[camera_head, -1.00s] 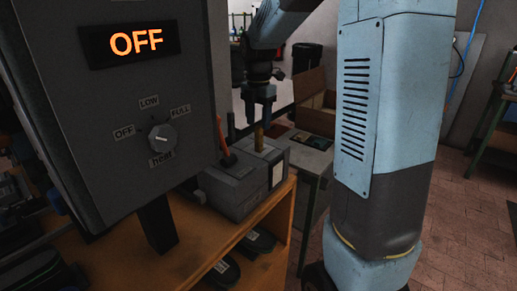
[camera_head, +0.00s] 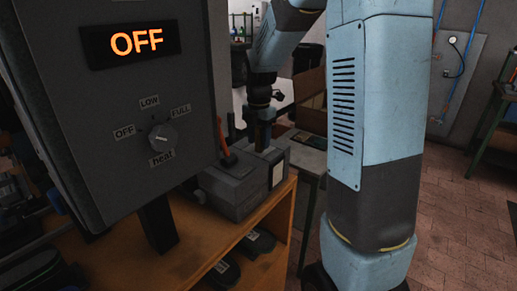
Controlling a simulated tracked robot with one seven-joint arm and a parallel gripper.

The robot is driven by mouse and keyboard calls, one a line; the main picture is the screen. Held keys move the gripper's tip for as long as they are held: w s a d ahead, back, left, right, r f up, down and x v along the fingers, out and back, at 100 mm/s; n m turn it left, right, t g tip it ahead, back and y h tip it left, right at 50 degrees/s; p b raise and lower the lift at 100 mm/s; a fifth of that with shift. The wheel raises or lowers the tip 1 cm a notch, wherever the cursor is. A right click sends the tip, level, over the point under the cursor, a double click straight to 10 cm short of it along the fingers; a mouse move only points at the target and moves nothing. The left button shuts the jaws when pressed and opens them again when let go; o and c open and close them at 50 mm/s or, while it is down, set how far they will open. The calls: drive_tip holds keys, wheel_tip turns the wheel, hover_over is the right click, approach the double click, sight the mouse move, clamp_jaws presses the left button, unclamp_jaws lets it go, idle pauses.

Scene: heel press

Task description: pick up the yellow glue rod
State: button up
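My gripper (camera_head: 263,138) points straight down at the top of a grey block-shaped holder (camera_head: 232,190) on the wooden bench. Its fingers are at the spot where the yellow glue rod stood upright in the holder. The rod is hidden now, behind or between the dark fingers. The fingers are small and dark here, so I cannot tell whether they are open or shut on the rod.
A tool with an orange handle (camera_head: 221,134) stands in the holder, left of my gripper. A large grey control box (camera_head: 110,110) reading OFF, with a heat knob (camera_head: 163,138), fills the left. Dark shoe-like items (camera_head: 256,242) lie on the wooden bench's (camera_head: 205,262) lower shelf.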

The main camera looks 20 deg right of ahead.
clamp_jaws()
idle(0.3)
wheel_tip(320, 180, up, 10)
drive_tip(key=shift+r, duration=0.15)
idle(0.4)
